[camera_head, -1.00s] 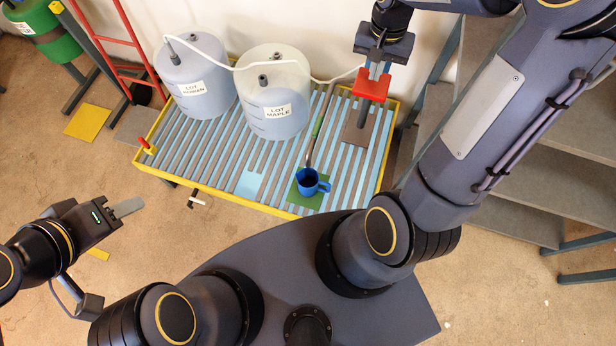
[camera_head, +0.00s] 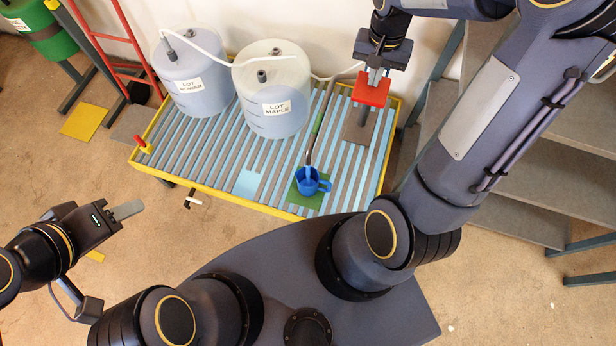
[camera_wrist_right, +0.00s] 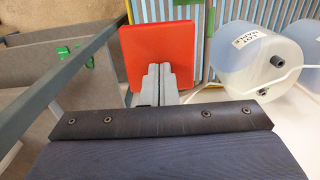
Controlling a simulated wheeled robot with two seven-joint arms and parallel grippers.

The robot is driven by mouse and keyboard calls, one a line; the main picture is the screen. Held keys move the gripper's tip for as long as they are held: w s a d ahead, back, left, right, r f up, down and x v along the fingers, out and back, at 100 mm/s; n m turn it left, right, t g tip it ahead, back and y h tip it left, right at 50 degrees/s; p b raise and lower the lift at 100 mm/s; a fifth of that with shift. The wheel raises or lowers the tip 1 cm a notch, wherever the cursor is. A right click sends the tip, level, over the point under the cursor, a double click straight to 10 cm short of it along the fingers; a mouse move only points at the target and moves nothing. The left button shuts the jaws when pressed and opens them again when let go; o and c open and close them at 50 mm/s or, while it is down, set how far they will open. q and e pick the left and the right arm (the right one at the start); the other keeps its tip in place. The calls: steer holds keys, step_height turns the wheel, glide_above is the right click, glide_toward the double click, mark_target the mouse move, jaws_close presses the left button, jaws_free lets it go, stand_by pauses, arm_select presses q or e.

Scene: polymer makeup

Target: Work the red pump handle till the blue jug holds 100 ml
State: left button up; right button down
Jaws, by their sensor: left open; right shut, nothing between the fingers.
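The red pump handle (camera_head: 371,90) is a flat red plate on a post at the back right of the yellow-edged tray. My right gripper (camera_head: 374,76) is shut, with its fingertips at the top of the red plate. In the right wrist view the fingertips (camera_wrist_right: 160,75) lie against or just over the red handle (camera_wrist_right: 158,48); nothing is between them. The blue jug (camera_head: 308,181) stands upright on a green square under the spout (camera_head: 310,150). Light blue liquid shows in it; its level cannot be read. My left gripper (camera_head: 128,211) is open and empty, left of the tray.
Two translucent drums stand on the slatted tray (camera_head: 230,193): the front one (camera_head: 273,120) labelled LOT MAPLE, the other (camera_head: 195,100) behind left. A white hose (camera_head: 225,58) runs along them. Grey shelving (camera_head: 530,130) stands at the right.

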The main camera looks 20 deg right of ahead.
steer(key=shift+f+b, duration=3.1)
steer(key=shift+f, duration=1.05)
step_height(320, 180, up, 12)
steer(key=p, duration=1)
steer(key=shift+r, duration=0.4)
steer(key=shift+r, duration=0.1)
